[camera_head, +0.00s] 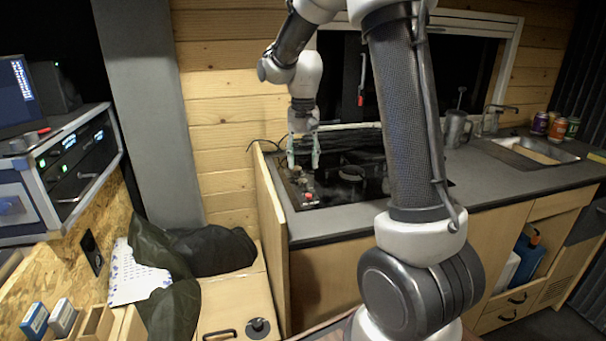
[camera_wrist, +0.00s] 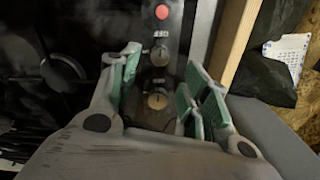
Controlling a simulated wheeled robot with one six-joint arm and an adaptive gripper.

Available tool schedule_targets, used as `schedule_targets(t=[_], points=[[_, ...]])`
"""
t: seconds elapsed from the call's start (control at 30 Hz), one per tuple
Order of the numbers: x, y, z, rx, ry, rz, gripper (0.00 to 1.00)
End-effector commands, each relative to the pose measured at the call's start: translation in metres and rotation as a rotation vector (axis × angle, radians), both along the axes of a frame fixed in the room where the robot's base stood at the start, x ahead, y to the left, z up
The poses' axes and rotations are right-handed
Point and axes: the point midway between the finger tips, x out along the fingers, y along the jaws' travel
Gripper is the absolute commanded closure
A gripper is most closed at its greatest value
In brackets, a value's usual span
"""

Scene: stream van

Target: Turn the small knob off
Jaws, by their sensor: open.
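The cooktop's control strip (camera_wrist: 172,32) runs down the middle of the wrist view. It carries a red round button (camera_wrist: 162,12) and two knobs in line below it, an upper knob (camera_wrist: 160,55) and a lower knob (camera_wrist: 157,100). An "OFF" mark shows above the upper knob; I cannot tell for certain which knob is the small one. My gripper (camera_wrist: 163,70) is open, its green-padded fingers on either side of the knobs, with nothing held. In the head view my gripper (camera_head: 303,150) points down over the cooktop's left end, and the red button also shows (camera_head: 308,196).
A burner (camera_wrist: 63,72) lies left of the strip in the wrist view. A wooden side panel (camera_head: 272,205) edges the counter beside the cooktop. A metal mug (camera_head: 455,128), a sink (camera_head: 540,150) and several cans (camera_head: 557,129) are farther right. The counter's front right is clear.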

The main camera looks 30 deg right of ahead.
Motion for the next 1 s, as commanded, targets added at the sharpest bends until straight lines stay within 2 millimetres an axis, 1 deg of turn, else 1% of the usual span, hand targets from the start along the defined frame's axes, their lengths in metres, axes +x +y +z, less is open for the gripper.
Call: schedule_targets(t=[0.03,0.1,0.2,0.3,0.43,0.87,0.97,1.0], points=[[0.001,0.0,0.012,0.0,-0.004,0.0,0.53],[0.001,0.0,0.025,0.001,-0.004,0.0,0.53],[0.0,0.0,0.039,0.0,-0.001,0.0,0.53],[0.0,0.0,0.048,0.0,-0.001,0.0,0.53],[0.0,0.0,0.052,0.0,0.0,0.0,0.53],[0.0,0.0,0.051,0.0,0.0,0.004,0.53],[0.001,0.0,0.051,0.0,-0.005,0.051,0.53],[-0.003,0.0,0.045,0.0,0.003,0.089,0.53]])
